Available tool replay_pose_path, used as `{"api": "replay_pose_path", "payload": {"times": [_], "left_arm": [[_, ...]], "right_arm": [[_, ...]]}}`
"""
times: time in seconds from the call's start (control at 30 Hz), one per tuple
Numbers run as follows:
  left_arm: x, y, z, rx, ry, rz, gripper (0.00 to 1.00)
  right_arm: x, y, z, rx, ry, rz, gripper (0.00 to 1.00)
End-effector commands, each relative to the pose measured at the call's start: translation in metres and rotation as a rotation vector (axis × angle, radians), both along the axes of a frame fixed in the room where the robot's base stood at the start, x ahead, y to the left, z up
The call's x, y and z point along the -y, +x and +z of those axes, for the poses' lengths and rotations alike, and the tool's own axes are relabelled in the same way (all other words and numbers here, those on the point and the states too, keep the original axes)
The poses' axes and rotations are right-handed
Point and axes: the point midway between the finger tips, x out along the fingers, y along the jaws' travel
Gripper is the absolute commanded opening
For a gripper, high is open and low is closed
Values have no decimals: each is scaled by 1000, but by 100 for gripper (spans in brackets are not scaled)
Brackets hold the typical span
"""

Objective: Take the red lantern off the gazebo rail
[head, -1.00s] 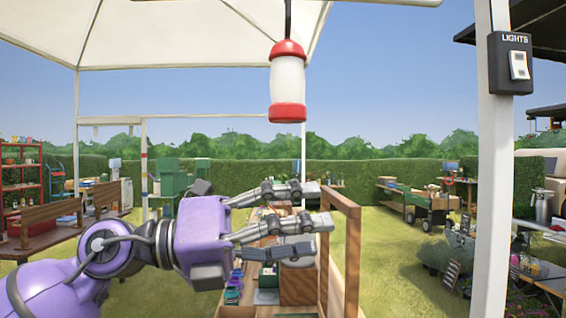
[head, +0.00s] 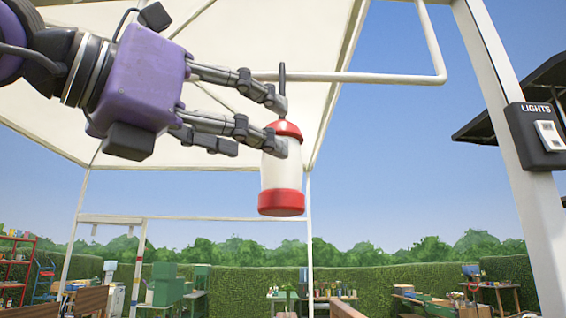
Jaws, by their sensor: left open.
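The red lantern (head: 282,180) has a red cap, a white body and a red base. It hangs upright by a dark handle or hook from the white gazebo rail (head: 350,77), at the upper middle of the head view. My left gripper (head: 262,124) comes in from the left and is open, with its fingertips at the lantern's top. One finger reaches near the handle and others overlap the cap and upper body. Whether they touch the lantern I cannot tell. My right gripper is not in view.
A white gazebo post (head: 505,140) with a lights switch box (head: 535,136) stands at the right. The white canopy (head: 250,40) spreads overhead. Below are a hedge (head: 380,262), green boxes (head: 170,285) and tables. Open air surrounds the lantern's lower part.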

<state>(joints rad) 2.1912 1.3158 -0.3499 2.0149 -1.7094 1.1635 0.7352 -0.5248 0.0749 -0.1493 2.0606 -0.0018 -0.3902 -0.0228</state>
Motion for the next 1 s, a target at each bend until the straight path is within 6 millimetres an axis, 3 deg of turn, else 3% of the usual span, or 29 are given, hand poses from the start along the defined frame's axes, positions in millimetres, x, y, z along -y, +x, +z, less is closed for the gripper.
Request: {"api": "replay_pose_path", "payload": {"times": [0.2,0.4,0.67,1.0], "left_arm": [[24,18,6,0,3,-5,64],[41,36,6,0,1,-4,64],[43,39,4,-1,1,-3,64],[43,39,4,-1,1,-3,22]], "right_arm": [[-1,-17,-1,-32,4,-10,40],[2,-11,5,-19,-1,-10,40],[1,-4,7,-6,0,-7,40],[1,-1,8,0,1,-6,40]]}}
